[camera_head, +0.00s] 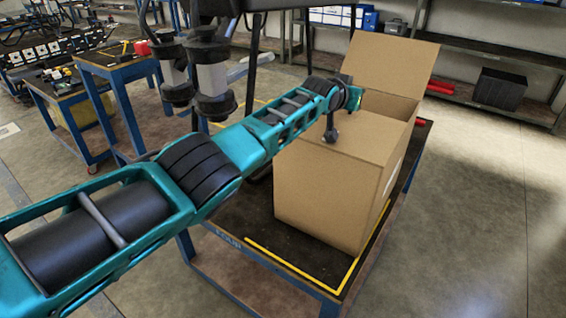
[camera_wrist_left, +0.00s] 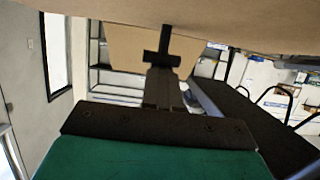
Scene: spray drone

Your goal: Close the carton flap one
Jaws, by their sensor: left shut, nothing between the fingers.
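A brown cardboard carton (camera_head: 325,190) stands on the cart, with one flap (camera_head: 392,62) raised at its far side and tilted back. The near part of its top (camera_head: 368,132) looks covered by a flat panel. My left arm reaches over from the left. Its gripper (camera_head: 354,92) is at the carton's top, in front of the raised flap; its fingers are hard to make out there. In the left wrist view the shut, empty fingers (camera_wrist_left: 161,72) point at a tan cardboard panel (camera_wrist_left: 125,48), under a broad tan surface (camera_wrist_left: 225,10). Contact cannot be told. My right gripper is not in view.
The carton stands on a blue-framed cart (camera_head: 255,255) with yellow edge marking. Dark and grey cylindrical parts (camera_head: 210,75) hang at upper left, close to my arm. Shelves (camera_head: 465,50) stand behind; a blue workbench (camera_head: 110,60) is at left. The floor at right is clear.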

